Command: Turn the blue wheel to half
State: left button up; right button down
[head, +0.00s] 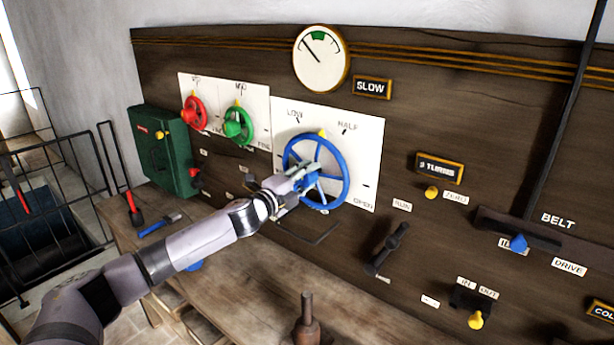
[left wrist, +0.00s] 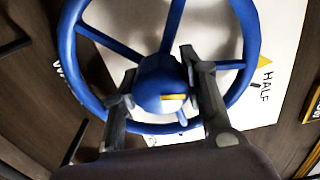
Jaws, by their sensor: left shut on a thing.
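The blue wheel (head: 343,183) is mounted on a white dial plate (head: 365,150) on the dark wooden wall. Its yellow pointer (head: 322,133) stands near the top, between the LOW (head: 294,114) and HALF (head: 347,127) labels. In the left wrist view the yellow pointer (left wrist: 265,62) shows beside the word HALF (left wrist: 263,91). My left gripper (head: 303,177) is at the wheel's middle. In the left wrist view its fingers (left wrist: 161,84) are shut on the blue hub, one on each side. My right gripper is not in view.
Red (head: 195,113) and green (head: 238,125) wheels and a green box (head: 165,150) are to the left. A round gauge (head: 320,58) is above, beside a SLOW sign (head: 371,88). A black lever (head: 388,248) is at lower right. A wooden bench (head: 245,290) runs below.

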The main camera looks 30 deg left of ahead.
pick_arm(q)
jog(key=shift+f+m, duration=0.1)
jog(key=shift+m, duration=1.7)
jog(key=o, duration=1.2)
jog(key=shift+c, duration=0.2)
jog(key=shift+s+f, duration=0.1)
jog(key=shift+s, duration=0.4)
jog(key=s+a, duration=0.1)
jog(key=s, duration=1)
